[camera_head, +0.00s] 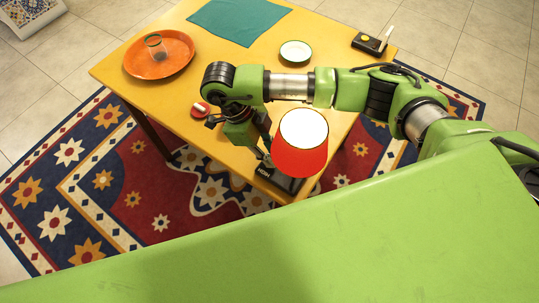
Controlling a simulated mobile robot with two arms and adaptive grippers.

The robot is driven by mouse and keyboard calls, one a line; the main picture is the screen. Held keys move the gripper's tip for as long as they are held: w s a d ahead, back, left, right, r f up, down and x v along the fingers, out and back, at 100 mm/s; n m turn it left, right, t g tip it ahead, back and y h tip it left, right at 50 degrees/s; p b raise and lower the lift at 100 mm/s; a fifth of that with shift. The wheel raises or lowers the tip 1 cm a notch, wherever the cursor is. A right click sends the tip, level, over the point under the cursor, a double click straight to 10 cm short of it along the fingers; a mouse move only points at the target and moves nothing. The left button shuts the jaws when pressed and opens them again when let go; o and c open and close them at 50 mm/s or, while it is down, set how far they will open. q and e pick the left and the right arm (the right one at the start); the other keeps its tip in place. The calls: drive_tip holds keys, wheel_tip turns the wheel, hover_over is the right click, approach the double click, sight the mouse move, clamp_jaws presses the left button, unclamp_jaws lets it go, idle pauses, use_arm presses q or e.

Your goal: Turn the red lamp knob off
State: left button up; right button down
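The red lamp (298,158) stands at the near edge of the table, its round white top facing up. Its dark base (284,183) shows below the shade and carries white lettering that looks like "HIGH". I cannot make out the knob; the shade and my arm hide part of the base. My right arm comes in from the right, passes behind the lamp and bends down on its left side. My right gripper (258,150) points down just left of the shade, above the base. Its fingers are too small and covered to tell open from shut. My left gripper is not in view.
A patterned rug (75,195) lies below.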

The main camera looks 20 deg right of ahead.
drive_tip(key=m+g+y, duration=0.1)
drive_tip(key=m, duration=0.2)
drive_tip(key=shift+w+d+m+b, duration=0.1)
drive_tip(key=shift+w+m+b, duration=0.05)
drive_tip(key=shift+m+b, duration=0.25)
drive_tip(key=m+y, duration=0.1)
drive_tip(key=m, duration=0.1)
drive_tip(key=shift+d+m+g, duration=0.1)
drive_tip(key=shift+m+g, duration=0.2)
drive_tip(key=shift+m, duration=0.1)
drive_tip(key=m+y, duration=0.1)
drive_tip(key=m, duration=0.2)
drive_tip(key=shift+d, duration=0.15)
drive_tip(key=shift+m+y+p, duration=0.45)
drive_tip(key=shift+m+y, duration=0.25)
drive_tip(key=shift+m, duration=0.8)
drive_tip(key=c, duration=1.9)
unclamp_jaws()
